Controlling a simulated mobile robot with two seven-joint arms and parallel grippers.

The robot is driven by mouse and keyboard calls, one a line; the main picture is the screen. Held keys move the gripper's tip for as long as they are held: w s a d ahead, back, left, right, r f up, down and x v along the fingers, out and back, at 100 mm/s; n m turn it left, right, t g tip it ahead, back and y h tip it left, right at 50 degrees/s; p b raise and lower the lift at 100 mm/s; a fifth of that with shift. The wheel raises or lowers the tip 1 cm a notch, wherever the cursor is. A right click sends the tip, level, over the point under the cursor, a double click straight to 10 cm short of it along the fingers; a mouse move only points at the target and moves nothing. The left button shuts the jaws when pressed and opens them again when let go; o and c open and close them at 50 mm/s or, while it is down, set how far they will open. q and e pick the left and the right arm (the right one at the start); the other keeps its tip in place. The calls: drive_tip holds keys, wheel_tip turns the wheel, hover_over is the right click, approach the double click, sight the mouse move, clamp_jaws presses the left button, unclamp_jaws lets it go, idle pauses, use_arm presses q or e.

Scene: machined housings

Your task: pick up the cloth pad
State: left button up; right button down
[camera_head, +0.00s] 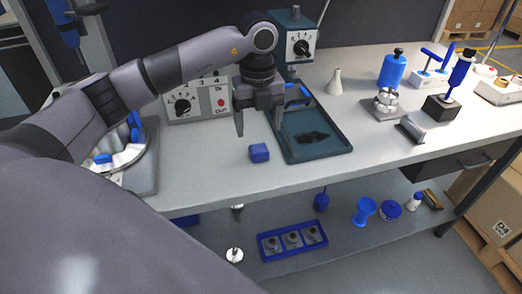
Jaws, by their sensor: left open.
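A small blue block-like piece (259,152), which looks like the cloth pad, lies on the grey worktop just left of a teal tray. My left gripper (259,127) points down with its two fingers spread apart. It is above and slightly behind the pad in the picture, and nothing shows between the fingers. The pad is in full view and a gap shows between it and the fingertips. My right gripper is not in view.
The teal tray (325,153) with a dark patch inside stands close to the pad's right. A control box (193,104) is behind my arm. A white cone (335,82) and a blue bottle (391,70) stand further right. The worktop in front of the pad is clear.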

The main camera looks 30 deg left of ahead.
sight(259, 148)
use_arm(q)
drive_tip(key=f, duration=0.3)
drive_tip(key=f+p, duration=0.1)
drive_tip(key=f, duration=0.2)
drive_tip(key=shift+s+d, duration=0.15)
drive_tip(key=shift+s, duration=0.05)
drive_tip(key=c, duration=1.1)
